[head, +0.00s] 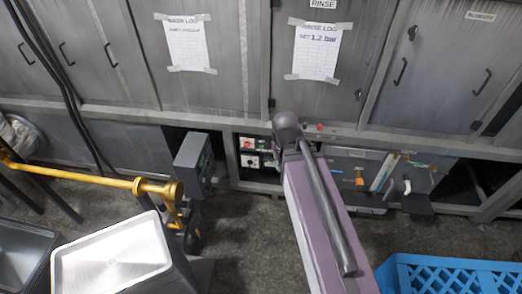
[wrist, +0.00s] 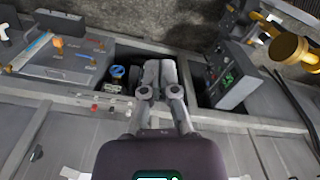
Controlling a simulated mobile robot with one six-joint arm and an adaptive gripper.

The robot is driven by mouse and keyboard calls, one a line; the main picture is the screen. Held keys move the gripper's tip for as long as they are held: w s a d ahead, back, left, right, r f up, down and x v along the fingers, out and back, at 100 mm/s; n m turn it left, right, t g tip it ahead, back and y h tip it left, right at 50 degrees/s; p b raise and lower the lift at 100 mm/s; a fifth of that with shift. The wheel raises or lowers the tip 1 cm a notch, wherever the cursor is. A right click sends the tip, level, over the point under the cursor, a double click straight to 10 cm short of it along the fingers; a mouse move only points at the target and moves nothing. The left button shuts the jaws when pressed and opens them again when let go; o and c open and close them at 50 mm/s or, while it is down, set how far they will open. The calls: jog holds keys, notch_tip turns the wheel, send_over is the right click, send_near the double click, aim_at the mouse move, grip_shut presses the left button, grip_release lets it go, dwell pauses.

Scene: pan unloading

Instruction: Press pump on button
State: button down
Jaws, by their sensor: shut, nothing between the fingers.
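In the head view, a small control panel with a red control (head: 248,143) and a white control plate (head: 249,161) sits in the low opening of the machine, just left of my arm's end. Their labels are too small to read, so I cannot tell which is the pump on button. My gripper (wrist: 159,68) shows in the wrist view, with its fingers together and empty, pointing into the dark opening. The control panel is not visible there, and the gripper covers part of the opening. In the head view my arm hides the gripper. I cannot tell whether the fingertips touch anything.
A yellow rail (head: 90,178), a metal pan (head: 115,258) and a blue crate (head: 455,275) stand nearer. Small red buttons (wrist: 94,107) sit on the ledge.

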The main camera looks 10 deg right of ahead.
aim_at(261, 147)
jog(key=w+f+t+y+b, duration=0.2)
jog(key=w+f+t+b, duration=0.3)
jog(key=w+f+b, duration=1.4)
jog(key=w+a+f+n+t+y+b, duration=0.1)
jog(key=w+f+t+b, duration=0.5)
jog(key=w+f+b, duration=1.4)
notch_tip(261, 147, down, 7)
jog(key=y+b, duration=0.1)
jog(key=b, duration=1.5)
jog(key=shift+a+t, duration=0.25)
jog(key=shift+t, duration=0.05)
jog(key=shift+w+r, duration=0.15)
jog(key=shift+w, duration=0.05)
jog(key=w+d, duration=0.2)
jog(key=w, duration=0.6)
jog(key=shift+d, duration=0.35)
